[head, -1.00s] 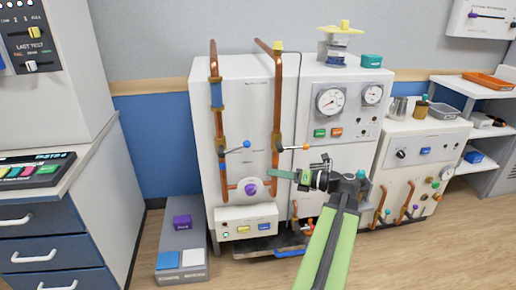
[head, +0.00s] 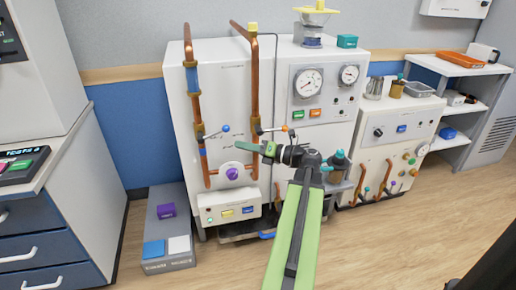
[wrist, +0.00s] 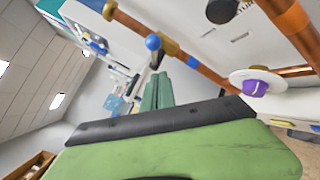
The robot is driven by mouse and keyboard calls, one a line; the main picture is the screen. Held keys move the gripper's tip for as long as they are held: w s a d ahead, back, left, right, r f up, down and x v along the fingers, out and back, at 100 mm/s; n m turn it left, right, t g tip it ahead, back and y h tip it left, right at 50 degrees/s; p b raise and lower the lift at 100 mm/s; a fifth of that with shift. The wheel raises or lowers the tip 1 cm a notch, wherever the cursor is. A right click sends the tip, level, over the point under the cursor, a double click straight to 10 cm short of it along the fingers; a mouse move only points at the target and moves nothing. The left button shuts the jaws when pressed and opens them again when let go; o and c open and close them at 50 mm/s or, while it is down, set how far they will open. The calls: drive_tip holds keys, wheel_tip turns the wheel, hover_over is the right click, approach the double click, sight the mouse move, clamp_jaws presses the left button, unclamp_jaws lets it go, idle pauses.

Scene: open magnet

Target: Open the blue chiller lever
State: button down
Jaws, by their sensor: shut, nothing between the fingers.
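The blue chiller lever (head: 225,128) is a short arm with a blue ball end, reaching right from a brass valve on the left copper pipe (head: 196,100). In the wrist view the blue ball (wrist: 153,43) shows just beyond my fingertips. My gripper (head: 238,146) has green fingers, shut and empty, pointing left. In the head view its tips are just below and right of the blue ball. In the wrist view the shut fingers (wrist: 157,90) point up towards the ball; I cannot tell whether they touch it.
A lever with an orange end (head: 285,128) sits on the right copper pipe (head: 254,90), close above my gripper. A purple knob (head: 232,174) is below. The white cabinet (head: 225,80) stands behind. Open floor (head: 400,240) lies at the right.

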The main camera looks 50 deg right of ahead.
drive_tip(key=shift+w+d+r+p, duration=0.15)
drive_tip(key=shift+w+r+p, duration=0.15)
drive_tip(key=shift+w, duration=0.4)
drive_tip(key=shift+w+d+r+p, duration=0.2)
drive_tip(key=shift+w+r+p, duration=0.15)
drive_tip(key=shift+w, duration=0.3)
drive_tip(key=shift+w+d+r+p, duration=0.15)
drive_tip(key=shift+w+r+p, duration=0.15)
drive_tip(key=shift+w, duration=0.4)
